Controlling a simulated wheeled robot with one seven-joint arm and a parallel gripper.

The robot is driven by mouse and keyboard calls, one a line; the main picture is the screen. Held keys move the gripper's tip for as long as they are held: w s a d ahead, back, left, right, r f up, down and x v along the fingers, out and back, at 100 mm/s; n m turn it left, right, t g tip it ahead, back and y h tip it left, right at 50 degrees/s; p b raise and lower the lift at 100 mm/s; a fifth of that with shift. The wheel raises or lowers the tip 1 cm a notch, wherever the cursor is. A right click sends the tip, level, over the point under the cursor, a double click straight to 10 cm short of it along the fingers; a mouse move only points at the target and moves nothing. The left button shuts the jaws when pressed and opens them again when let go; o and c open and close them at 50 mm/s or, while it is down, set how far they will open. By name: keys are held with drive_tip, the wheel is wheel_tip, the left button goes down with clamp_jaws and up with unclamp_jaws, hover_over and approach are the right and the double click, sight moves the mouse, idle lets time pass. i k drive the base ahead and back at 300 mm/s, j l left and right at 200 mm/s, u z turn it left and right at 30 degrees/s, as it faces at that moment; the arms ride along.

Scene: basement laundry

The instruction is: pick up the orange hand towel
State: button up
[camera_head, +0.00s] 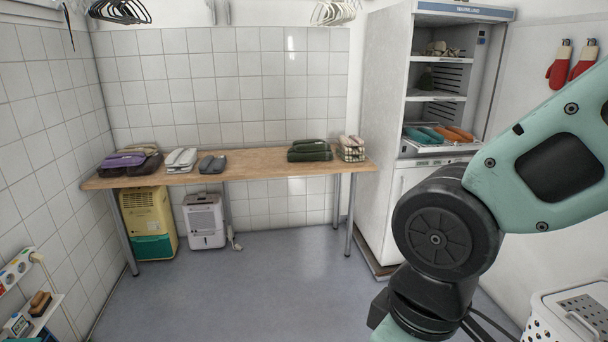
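Orange folded cloth (460,133), which looks like the orange hand towel, lies on the right side of a pulled-out tray or shelf in the tall white cabinet (385,95) at the right back. Teal cloth (424,135) lies beside it on the left. The orange cloth is small in the picture, and I cannot tell whether it is one piece or two. My arm fills the right foreground, in front of and below the cabinet. My gripper is outside the picture, so its state does not show.
A wooden table (250,165) along the tiled back wall bears several folded cloths and a wire basket (351,153). A yellow-green unit (148,222) and a white dehumidifier (204,221) stand under it. A white laundry basket (566,318) is at bottom right. The middle floor is clear.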

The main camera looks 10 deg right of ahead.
sight(452, 134)
drive_tip(key=i+z, duration=0.2)
drive_tip(key=i, duration=0.45)
drive_tip(key=i+z, duration=0.15)
drive_tip(key=i, duration=0.55)
drive_tip(key=i+j+z, duration=0.2)
drive_tip(key=i, duration=0.45)
drive_tip(key=i+z, duration=0.3)
drive_tip(key=i, duration=0.15)
drive_tip(key=i+j+z, duration=0.1)
drive_tip(key=i+z, duration=0.2)
drive_tip(key=i+j+z, duration=0.3)
drive_tip(key=i, duration=0.25)
drive_tip(key=i+j+z, duration=0.3)
drive_tip(key=i+l, duration=0.1)
